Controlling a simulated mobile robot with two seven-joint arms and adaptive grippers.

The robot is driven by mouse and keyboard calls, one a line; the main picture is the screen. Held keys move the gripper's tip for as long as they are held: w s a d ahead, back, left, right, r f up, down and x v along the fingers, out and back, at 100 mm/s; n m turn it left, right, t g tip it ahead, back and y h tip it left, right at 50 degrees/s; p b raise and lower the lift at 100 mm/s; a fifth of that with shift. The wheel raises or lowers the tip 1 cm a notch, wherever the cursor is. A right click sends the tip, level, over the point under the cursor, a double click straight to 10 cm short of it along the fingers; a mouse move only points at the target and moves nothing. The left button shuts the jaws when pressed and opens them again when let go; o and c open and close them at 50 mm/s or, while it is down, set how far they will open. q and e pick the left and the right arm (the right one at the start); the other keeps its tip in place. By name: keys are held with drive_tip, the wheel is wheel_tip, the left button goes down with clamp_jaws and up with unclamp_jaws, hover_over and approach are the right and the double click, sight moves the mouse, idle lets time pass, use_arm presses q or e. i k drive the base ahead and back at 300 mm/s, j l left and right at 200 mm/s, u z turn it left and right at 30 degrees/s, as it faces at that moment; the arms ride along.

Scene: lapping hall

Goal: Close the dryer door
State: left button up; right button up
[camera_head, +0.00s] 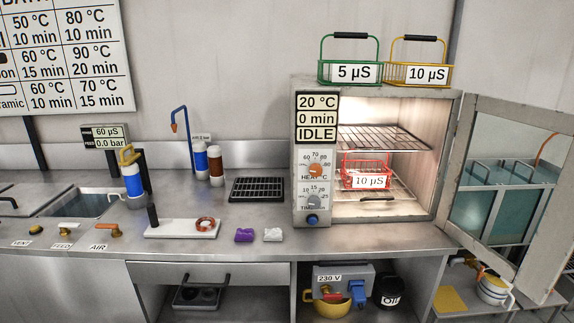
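The dryer (316,213) stands on the right part of the steel counter, with its lit chamber open to me. Its door (462,170) is hinged on the right side and stands wide open, swung out to the right; a window fills most of it. Inside, a red basket (366,175) labelled 10 µS is on a rack, with another wire rack (385,138) above it. The dryer's display (317,118) reads 20 °C, 0 min, IDLE. Neither of my grippers is in view.
A green basket (349,73) and a yellow basket (418,74) sit on top of the dryer. The counter in front of the chamber looks clear.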

sight(551, 245)
drive_tip(key=l+u, duration=0.15)
drive_tip(key=l, duration=0.45)
drive_tip(key=i+l+u, duration=0.1)
drive_tip(key=l, duration=0.55)
drive_tip(key=l+u, duration=0.15)
drive_tip(key=l, duration=0.45)
drive_tip(key=l+u, duration=0.1)
drive_tip(key=l, duration=0.5)
drive_tip(key=l+u, duration=0.15)
drive_tip(key=l, duration=0.5)
drive_tip(key=k+l+u, duration=0.1)
drive_tip(key=l, duration=0.5)
drive_tip(key=k+l+u, duration=0.15)
drive_tip(key=l, duration=0.45)
drive_tip(key=l+u, duration=0.1)
drive_tip(key=l, duration=0.5)
drive_tip(key=k, duration=0.05)
